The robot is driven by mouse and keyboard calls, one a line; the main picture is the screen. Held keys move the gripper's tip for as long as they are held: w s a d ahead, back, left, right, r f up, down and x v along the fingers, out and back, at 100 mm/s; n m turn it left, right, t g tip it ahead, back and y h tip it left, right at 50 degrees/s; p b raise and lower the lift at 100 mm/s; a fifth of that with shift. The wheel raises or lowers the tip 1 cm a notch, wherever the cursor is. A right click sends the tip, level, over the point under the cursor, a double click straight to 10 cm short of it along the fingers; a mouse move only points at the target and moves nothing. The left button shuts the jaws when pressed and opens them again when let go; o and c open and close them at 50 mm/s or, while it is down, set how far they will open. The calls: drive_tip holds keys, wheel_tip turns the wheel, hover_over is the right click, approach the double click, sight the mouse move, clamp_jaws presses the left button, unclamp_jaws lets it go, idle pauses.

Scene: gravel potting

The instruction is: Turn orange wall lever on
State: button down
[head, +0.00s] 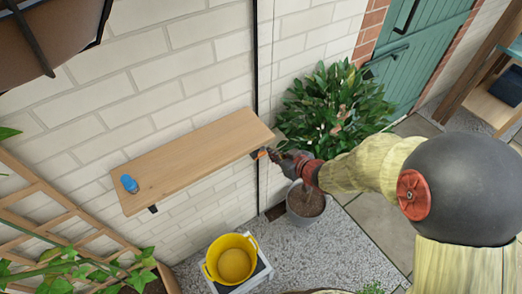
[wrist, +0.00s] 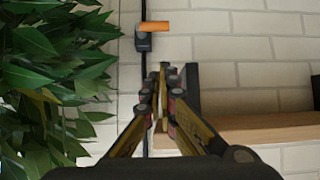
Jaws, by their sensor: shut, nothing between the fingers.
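The orange wall lever (wrist: 155,26) shows at the top middle of the wrist view. It lies level, pointing right from a small dark switch box (wrist: 143,43) on a dark vertical conduit on the brick wall. In the head view the orange lever (head: 262,153) is a small spot by the right end of the shelf, partly hidden by my gripper. My gripper (wrist: 163,70) is shut and empty, its fingertips below the lever in the wrist view and apart from it in the picture. In the head view my gripper (head: 274,156) is close beside the lever; contact cannot be told.
A wooden wall shelf (head: 190,158) with a blue object (head: 129,184) is left of my gripper. A leafy plant (head: 325,110) in a grey pot (head: 305,205) stands close on the right. A yellow bucket (head: 233,262) sits below. A green door (head: 415,60) is at the upper right.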

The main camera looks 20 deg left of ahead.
drive_tip(key=shift+w, duration=0.1)
idle(0.3)
drive_tip(key=s+d+f+b+x, duration=0.1)
drive_tip(key=b+x, duration=0.3)
drive_tip(key=x, duration=0.8)
drive_tip(key=shift+w+f, duration=0.2)
drive_tip(key=shift+f, duration=0.7)
drive_tip(key=shift+w+a+f+b, duration=0.1)
drive_tip(key=shift+a+b, duration=0.05)
drive_tip(key=shift+b, duration=0.2)
